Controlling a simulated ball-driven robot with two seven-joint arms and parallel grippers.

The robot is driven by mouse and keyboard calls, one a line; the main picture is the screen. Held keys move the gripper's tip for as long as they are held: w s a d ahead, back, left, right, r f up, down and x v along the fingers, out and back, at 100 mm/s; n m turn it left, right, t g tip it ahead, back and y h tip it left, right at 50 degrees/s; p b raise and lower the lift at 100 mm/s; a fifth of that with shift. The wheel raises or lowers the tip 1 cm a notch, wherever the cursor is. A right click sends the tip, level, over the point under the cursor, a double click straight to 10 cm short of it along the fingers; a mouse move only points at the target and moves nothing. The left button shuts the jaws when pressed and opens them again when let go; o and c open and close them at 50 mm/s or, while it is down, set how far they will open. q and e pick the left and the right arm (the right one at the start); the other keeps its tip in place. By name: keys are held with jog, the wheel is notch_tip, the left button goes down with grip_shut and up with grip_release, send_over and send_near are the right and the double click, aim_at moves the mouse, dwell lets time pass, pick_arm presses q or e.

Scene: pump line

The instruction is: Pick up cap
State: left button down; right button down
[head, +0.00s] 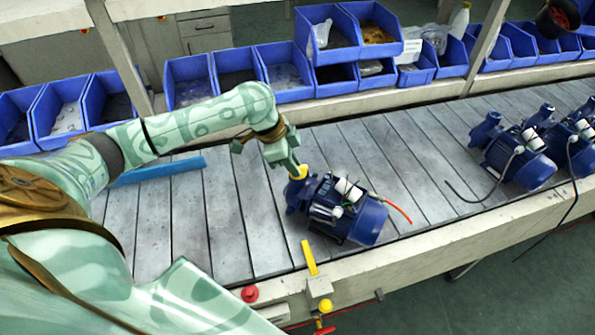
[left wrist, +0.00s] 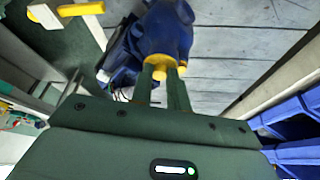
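The yellow cap (head: 298,172) sits on the upright port of the nearest blue pump (head: 340,210) on the conveyor. My left gripper (head: 294,166) reaches down to the cap from above. In the left wrist view the cap (left wrist: 161,70) lies at the fingertips, with one finger on each side of its middle and parts of it showing past the fingers. I cannot tell whether the fingers press on it. The cap appears still seated on the pump. My right gripper is not in view.
More blue pumps (head: 512,150) with cables stand on the slatted conveyor (head: 225,225) at the right. Blue bins (head: 285,72) line the shelf behind. A yellow-handled valve (head: 310,258) and a red button (head: 250,294) are on the front edge. A blue strip (head: 160,171) lies at the left.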

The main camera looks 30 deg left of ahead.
pick_arm(q)
jog(key=shift+r, duration=0.4)
notch_tip(320, 180, up, 3)
jog(key=shift+f+p, duration=0.15)
jog(key=shift+p, duration=0.65)
jog(key=s+d+r+p, duration=0.6)
jog(key=s+d+r, duration=0.35)
jog(key=d, duration=0.25)
jog(key=w+a+f+p, duration=0.2)
jog(key=w+a, duration=0.2)
jog(key=a, duration=0.2)
jog(key=w+a+f+p, duration=0.2)
jog(key=w+a+f, duration=0.1)
jog(key=w+a, duration=0.2)
jog(key=shift+w+a+f, duration=0.25)
jog(key=shift+w+a, duration=0.05)
jog(key=shift+a, duration=0.3)
